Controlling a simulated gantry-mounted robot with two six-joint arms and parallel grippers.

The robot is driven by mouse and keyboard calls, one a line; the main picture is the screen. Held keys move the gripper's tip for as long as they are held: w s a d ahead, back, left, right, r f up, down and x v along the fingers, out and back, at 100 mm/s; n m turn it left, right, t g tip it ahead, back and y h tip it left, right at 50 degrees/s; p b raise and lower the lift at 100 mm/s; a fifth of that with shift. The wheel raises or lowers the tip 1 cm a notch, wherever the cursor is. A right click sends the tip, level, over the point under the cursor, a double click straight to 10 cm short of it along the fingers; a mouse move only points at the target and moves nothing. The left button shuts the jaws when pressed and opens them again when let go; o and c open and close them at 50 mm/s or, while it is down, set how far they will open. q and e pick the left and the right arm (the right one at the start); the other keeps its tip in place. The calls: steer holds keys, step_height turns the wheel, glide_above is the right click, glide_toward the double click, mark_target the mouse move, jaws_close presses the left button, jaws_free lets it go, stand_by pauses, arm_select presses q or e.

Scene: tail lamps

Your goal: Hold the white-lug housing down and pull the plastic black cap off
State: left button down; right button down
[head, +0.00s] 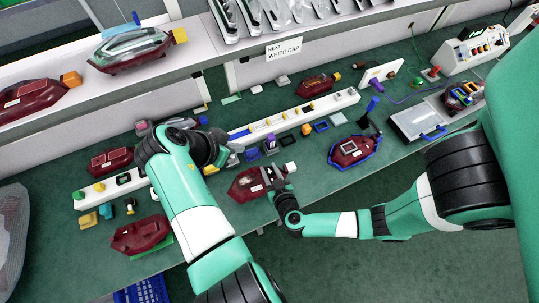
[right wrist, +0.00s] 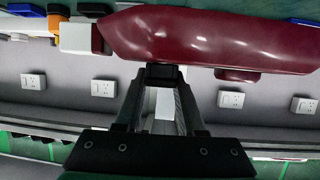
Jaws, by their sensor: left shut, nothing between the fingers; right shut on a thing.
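The dark red housing (head: 246,186) lies on the green table near the front edge, with a white lug (head: 291,167) at its right end. In the right wrist view the housing (right wrist: 200,38) spans the top, with its white lug (right wrist: 82,38) at the left. My right gripper (head: 272,180) is at the housing's right part. In its wrist view it is shut on a small black piece, which looks like the black cap (right wrist: 162,72), right against the housing's side. My left gripper (head: 232,157) is shut and empty, just behind the housing; I cannot tell whether it touches.
A long white strip (head: 325,104) with small parts lies behind. A blue-edged red lamp (head: 355,150) stands to the right, and another red lamp (head: 140,235) at the front left. Small blue blocks and caps lie close behind the housing. The table edge is close in front.

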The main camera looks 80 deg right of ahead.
steer(key=shift+c, duration=2.1)
jaws_free()
steer(key=v, duration=1.2)
step_height(320, 180, up, 10)
steer(key=shift+r, duration=0.15)
step_height(320, 180, up, 6)
steer(key=p, duration=0.6)
steer(key=shift+r, duration=0.1)
